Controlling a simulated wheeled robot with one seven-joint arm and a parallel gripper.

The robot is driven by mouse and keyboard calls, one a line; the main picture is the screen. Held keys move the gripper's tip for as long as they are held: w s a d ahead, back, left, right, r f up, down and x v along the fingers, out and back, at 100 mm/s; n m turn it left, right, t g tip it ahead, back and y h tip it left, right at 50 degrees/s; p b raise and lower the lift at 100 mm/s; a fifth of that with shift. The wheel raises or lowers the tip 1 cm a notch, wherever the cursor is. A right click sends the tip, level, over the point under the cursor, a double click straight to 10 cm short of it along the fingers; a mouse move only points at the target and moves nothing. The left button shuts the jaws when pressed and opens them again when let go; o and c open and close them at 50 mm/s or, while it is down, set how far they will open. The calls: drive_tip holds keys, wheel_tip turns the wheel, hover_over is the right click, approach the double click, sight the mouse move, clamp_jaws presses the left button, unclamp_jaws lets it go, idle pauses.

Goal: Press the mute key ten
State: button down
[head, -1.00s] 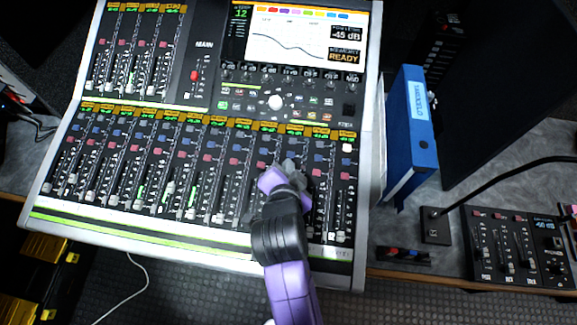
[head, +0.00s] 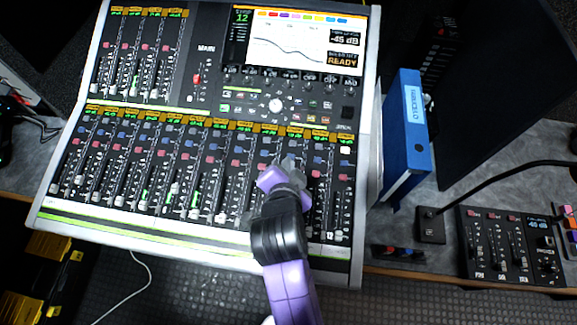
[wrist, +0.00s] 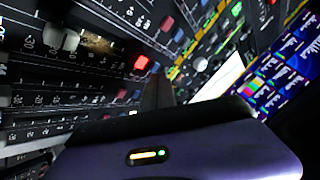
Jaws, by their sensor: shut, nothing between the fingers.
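The mixing console (head: 205,243) fills the left and middle of the head view, with rows of channel strips bearing blue and red keys above faders. My gripper (head: 285,165) is shut and empty, its grey fingertips low over the right part of the lower bank, around the tenth strip from the left. The red key of that strip, mute key ten, is hidden behind the fingers in the head view. In the wrist view, my dark gripper fingers (wrist: 158,88) point at the panel, with a bright red key (wrist: 141,62) just left of their tips. I cannot tell whether they touch a key.
The console screen (head: 292,42) is lit above. A blue binder (head: 407,130) stands close to the console's right side. A small fader box (head: 508,248) and a black cable lie farther right. Yellow-and-black cases (head: 45,260) are at the lower left.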

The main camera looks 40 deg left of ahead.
drive_tip(key=r+p, duration=0.2)
drive_tip(key=r, duration=0.1)
drive_tip(key=r+p, duration=0.2)
drive_tip(key=shift+s+d, duration=0.15)
drive_tip(key=shift+s, duration=0.15)
idle(0.4)
wheel_tip(320, 180, up, 7)
drive_tip(key=n+t+y, duration=0.2)
drive_tip(key=n+y, duration=0.2)
drive_tip(key=n, duration=0.1)
drive_tip(key=s+d+t+h+b, duration=0.1)
drive_tip(key=s+d+t, duration=0.15)
drive_tip(key=d, duration=0.95)
drive_tip(key=s+d+t+h+b, duration=0.15)
drive_tip(key=s+d, duration=0.25)
drive_tip(key=d, duration=0.8)
drive_tip(key=s+d+m+h+b, duration=0.2)
drive_tip(key=s+d+h, duration=0.6)
drive_tip(key=s+d, duration=0.7)
drive_tip(key=d+m, duration=0.1)
drive_tip(key=d, duration=0.1)
drive_tip(key=shift+d+f+m, duration=0.3)
drive_tip(key=shift+d+f, duration=0.05)
drive_tip(key=shift+d, duration=0.05)
